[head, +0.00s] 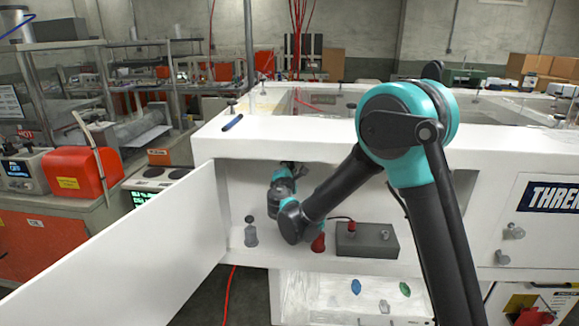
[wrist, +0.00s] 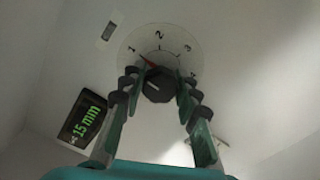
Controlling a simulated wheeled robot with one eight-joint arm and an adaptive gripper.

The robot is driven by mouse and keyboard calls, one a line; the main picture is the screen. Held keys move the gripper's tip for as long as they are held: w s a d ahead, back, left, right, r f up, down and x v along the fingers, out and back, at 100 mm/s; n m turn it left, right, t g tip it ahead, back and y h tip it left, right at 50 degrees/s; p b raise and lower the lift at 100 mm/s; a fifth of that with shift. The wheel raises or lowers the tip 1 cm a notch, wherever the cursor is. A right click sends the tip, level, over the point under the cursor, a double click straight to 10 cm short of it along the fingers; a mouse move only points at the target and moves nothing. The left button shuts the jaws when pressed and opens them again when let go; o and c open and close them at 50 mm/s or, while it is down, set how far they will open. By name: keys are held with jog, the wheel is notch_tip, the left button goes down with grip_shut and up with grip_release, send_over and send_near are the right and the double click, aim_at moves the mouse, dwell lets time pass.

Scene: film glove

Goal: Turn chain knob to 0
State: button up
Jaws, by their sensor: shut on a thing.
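The chain knob (wrist: 157,86) is a dark, faceted knob on a pale round dial (wrist: 178,45) in the wrist view. The dial shows the numbers 1, 2, 3 and 4; I cannot make out a 0. A red pointer mark (wrist: 147,58) by the knob points up-left, towards the 1. My gripper (wrist: 159,83) is shut on the knob, with one finger on each side. In the head view my arm's end reaches into the open white cabinet, and the knob is hidden there under the top.
A small display (wrist: 83,119) reads 15 mm beside the dial. In the head view, an open white door (head: 135,245) stands left of my arm. A grey box (head: 366,240) and a red cone-shaped thing (head: 318,243) sit on the cabinet's shelf, close to my arm.

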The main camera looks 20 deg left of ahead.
jog(key=o, duration=1.2)
jog(key=shift+s, duration=0.1)
jog(key=v, duration=1.1)
jog(key=shift+s+f, duration=0.1)
jog(key=shift+s, duration=0.3)
jog(key=shift+d, duration=0.1)
